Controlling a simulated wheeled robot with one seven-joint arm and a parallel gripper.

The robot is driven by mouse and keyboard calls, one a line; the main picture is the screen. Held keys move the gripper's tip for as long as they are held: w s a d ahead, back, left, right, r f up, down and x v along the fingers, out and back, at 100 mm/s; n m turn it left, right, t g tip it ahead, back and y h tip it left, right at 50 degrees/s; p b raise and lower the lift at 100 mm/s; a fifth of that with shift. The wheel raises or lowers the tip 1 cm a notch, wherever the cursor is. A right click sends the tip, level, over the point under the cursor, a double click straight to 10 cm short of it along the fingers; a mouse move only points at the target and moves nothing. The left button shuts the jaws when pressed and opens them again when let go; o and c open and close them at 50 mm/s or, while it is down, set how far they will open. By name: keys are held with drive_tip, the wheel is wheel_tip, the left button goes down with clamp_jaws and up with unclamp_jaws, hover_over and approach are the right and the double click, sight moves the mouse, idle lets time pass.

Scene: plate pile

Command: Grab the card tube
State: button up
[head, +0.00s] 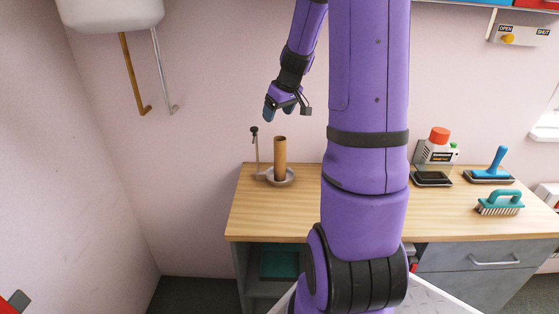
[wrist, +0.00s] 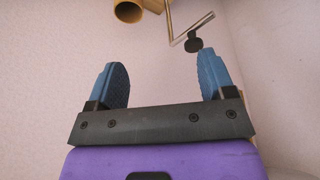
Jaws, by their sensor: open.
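The card tube (head: 280,158) is a plain brown cylinder standing upright in a round grey dish (head: 291,181) on the wooden worktop. A round brown open end that looks like the tube (wrist: 128,12) shows at the top edge of the wrist view, with its far part cut off. My gripper (head: 287,113) is above the worktop near the back wall, higher than the tube and apart from it. Its two blue fingers (wrist: 158,82) are spread wide in the wrist view, with nothing between them.
A thin post with a black knob (head: 254,130) stands left of the tube; a knob (wrist: 194,44) shows beyond the fingers. A bottle (head: 436,150), a blue-handled tool (head: 493,168) and a brush (head: 500,203) stand right. Pipes (head: 134,75) hang left. Worktop (head: 262,217) is clear in front.

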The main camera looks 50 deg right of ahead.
approach(280, 139)
drive_tip(key=x, duration=0.4)
drive_tip(key=shift+w+f, duration=0.15)
drive_tip(key=shift+x, duration=3.05)
drive_tip(key=shift+d, duration=0.1)
drive_tip(key=shift+c, duration=0.4)
drive_tip(key=c, duration=1.1)
